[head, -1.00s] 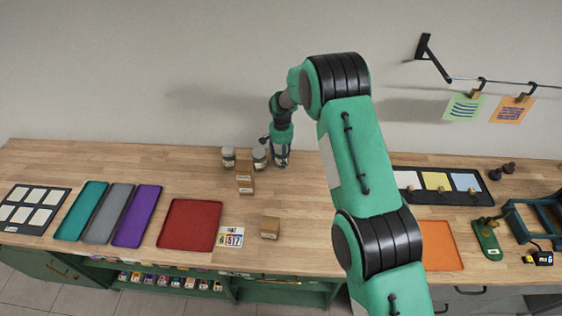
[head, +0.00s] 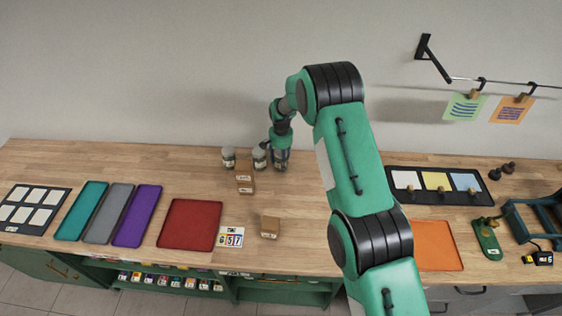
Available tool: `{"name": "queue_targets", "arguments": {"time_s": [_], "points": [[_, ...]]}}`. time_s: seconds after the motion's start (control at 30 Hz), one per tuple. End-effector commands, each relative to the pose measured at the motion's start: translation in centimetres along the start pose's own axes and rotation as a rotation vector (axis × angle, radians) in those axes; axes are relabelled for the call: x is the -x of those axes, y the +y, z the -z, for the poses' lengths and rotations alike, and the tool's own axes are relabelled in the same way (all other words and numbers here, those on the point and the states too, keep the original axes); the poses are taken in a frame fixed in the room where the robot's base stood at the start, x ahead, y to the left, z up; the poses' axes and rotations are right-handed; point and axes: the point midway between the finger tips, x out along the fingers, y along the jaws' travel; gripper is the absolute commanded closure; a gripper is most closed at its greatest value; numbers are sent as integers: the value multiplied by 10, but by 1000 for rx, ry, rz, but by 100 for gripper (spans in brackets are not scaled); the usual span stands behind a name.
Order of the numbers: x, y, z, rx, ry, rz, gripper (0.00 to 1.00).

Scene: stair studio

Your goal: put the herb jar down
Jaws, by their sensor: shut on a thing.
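My gripper (head: 279,163) is at the back of the wooden counter, pointing down and shut on a jar, presumably the herb jar, which is mostly hidden by the fingers. I cannot tell whether the held jar touches the counter. Two more jars with pale lids stand just to the left: one jar (head: 259,160) right beside the gripper and another jar (head: 228,158) farther left.
Small labelled wooden blocks (head: 245,183) stand in front of the jars, and another block (head: 270,227) is nearer the front. A red tray (head: 189,224) lies at front left.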

Motion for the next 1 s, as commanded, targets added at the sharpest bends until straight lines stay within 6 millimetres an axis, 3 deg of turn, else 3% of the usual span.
{"name": "queue_targets", "arguments": {"time_s": [0.47,0.5,0.57,1.0], "points": [[-5,0,0,0,1,1,85],[-5,0,0,0,0,0,44],[-5,0,0,0,0,0,32],[-2,0,0,0,0,0,31]]}}
